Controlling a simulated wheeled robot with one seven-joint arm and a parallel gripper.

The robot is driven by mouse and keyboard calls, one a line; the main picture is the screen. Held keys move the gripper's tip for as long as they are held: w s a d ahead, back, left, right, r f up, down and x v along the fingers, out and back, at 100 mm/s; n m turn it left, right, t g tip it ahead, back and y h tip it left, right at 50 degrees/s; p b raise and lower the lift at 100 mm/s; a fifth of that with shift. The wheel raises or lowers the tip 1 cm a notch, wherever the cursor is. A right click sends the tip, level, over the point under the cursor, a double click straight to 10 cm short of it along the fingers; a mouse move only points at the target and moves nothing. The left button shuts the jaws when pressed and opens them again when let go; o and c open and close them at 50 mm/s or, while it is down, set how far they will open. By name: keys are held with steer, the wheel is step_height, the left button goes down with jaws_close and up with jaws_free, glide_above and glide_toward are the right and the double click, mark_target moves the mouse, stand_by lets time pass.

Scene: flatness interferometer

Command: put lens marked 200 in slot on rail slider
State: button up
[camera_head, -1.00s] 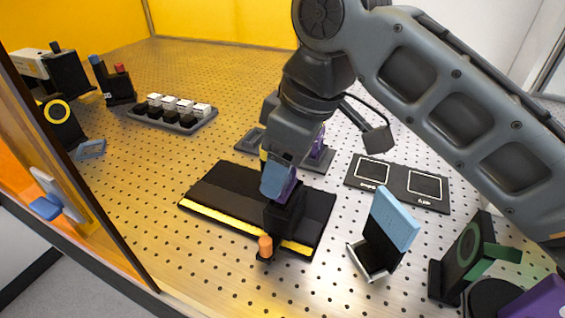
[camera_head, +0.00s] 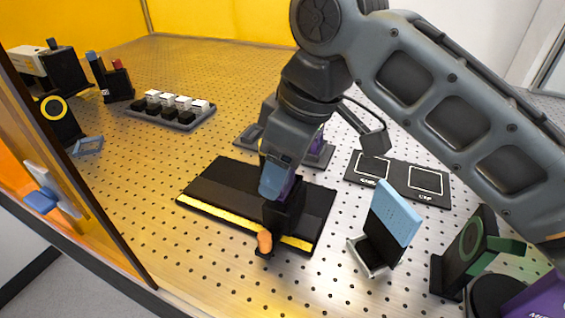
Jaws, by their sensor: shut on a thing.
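My gripper (camera_head: 275,190) points down over the black rail (camera_head: 225,187), which has a yellow strip along its front edge. It is shut on a purple-edged piece, likely the lens (camera_head: 287,187), mostly hidden behind the blue finger; no marking on it can be read. The lens is at the top of the black rail slider (camera_head: 283,216). I cannot tell whether it is seated in the slot or just above it. An orange knob (camera_head: 264,241) sticks out at the slider's front.
A grey holder (camera_head: 318,155) with a purple piece stands behind my gripper. A black mat with two outlined squares (camera_head: 427,182) lies right. A blue-topped stand (camera_head: 395,213) and a green-and-black mount (camera_head: 465,250) stand front right. A tray of black-and-white blocks (camera_head: 185,124) is back left.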

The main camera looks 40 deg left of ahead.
steer(key=shift+f, duration=0.2)
steer(key=o, duration=1.1)
steer(key=shift+o, duration=0.2)
steer(key=shift+r+p, duration=3.35)
steer(key=shift+r, duration=0.2)
